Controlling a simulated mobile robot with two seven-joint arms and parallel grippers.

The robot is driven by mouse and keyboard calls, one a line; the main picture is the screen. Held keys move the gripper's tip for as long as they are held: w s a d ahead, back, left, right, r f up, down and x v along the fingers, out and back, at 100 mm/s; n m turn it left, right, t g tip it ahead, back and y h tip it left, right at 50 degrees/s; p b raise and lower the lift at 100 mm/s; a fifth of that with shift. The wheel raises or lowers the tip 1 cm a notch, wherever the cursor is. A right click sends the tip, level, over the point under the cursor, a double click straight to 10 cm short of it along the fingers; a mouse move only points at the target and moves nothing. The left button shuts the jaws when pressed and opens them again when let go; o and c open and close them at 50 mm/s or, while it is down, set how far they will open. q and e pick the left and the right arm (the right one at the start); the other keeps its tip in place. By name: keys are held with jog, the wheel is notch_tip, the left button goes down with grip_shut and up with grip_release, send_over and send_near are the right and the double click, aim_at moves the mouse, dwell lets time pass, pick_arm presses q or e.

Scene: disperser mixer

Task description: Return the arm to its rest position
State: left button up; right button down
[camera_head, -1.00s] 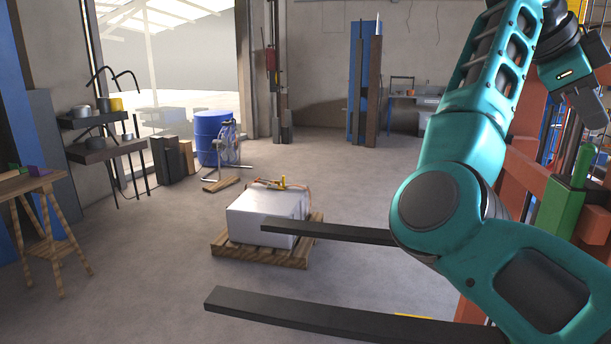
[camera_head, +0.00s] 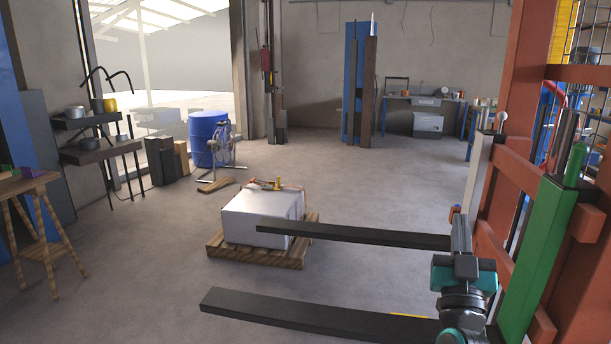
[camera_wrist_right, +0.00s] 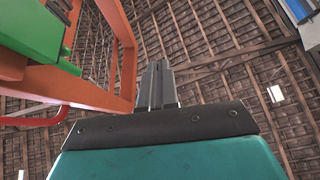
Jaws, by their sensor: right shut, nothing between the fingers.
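My right gripper (camera_head: 461,225) is at the lower right of the head view, pointing up, with my teal wrist (camera_head: 464,275) below it. In the right wrist view, its two dark fingers (camera_wrist_right: 158,72) lie together, shut and empty, with the roof rafters behind them. The forearm and upper arm are out of the head view. My left arm and gripper are not in view.
Two long black bars (camera_head: 340,234) reach left just behind the wrist. An orange frame (camera_head: 522,130) with a green post (camera_head: 545,235) stands close on the right. A white block (camera_head: 262,217) sits on a wooden pallet (camera_head: 290,255). Open floor lies beyond.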

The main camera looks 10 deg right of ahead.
jog(key=s+a+f+n+g+y, duration=0.1)
jog(key=s+a+f+n+y, duration=0.1)
jog(key=a+f+y, duration=0.3)
jog(key=s+a+f+n+g+y, duration=0.1)
jog(key=f+n+g+y, duration=0.15)
jog(key=f, duration=0.55)
jog(key=s+a+f+g+y, duration=0.2)
jog(key=s+a+f+g, duration=0.2)
jog(key=s+f, duration=0.6)
jog(key=s+a+f+n+g+y, duration=0.1)
jog(key=s+a+f+g, duration=0.3)
jog(key=s+f, duration=0.5)
notch_tip(320, 180, down, 2)
jog(key=shift+s+a+f+g+y, duration=0.15)
jog(key=shift+s+g+y, duration=0.25)
jog(key=shift+g, duration=0.35)
